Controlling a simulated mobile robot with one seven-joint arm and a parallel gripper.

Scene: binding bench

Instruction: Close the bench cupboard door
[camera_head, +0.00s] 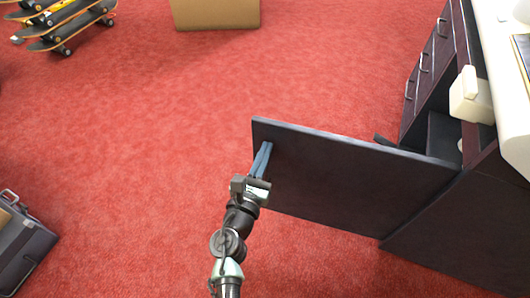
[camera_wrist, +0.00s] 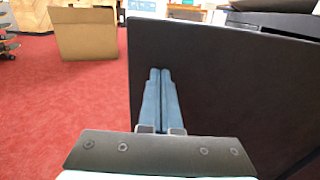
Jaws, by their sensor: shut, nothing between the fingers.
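The dark cupboard door (camera_head: 340,180) stands wide open, sticking out to the left from the bench cabinet on the right in the head view. Its near face fills much of the right side of the wrist view (camera_wrist: 240,90). My gripper (camera_head: 263,150) is shut and empty, its blue fingers side by side at the door's near face, close to its free edge. In the wrist view the fingertips (camera_wrist: 160,72) overlap the door; I cannot tell whether they touch it. The cupboard opening (camera_head: 443,137) shows partly behind the door.
The bench cabinet (camera_head: 440,235) has drawers with handles (camera_head: 424,62) and a pale top at the right. A cardboard box (camera_head: 215,14) and skateboards (camera_head: 62,22) stand at the back. A grey case (camera_head: 24,245) lies at the left. The red carpet between is clear.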

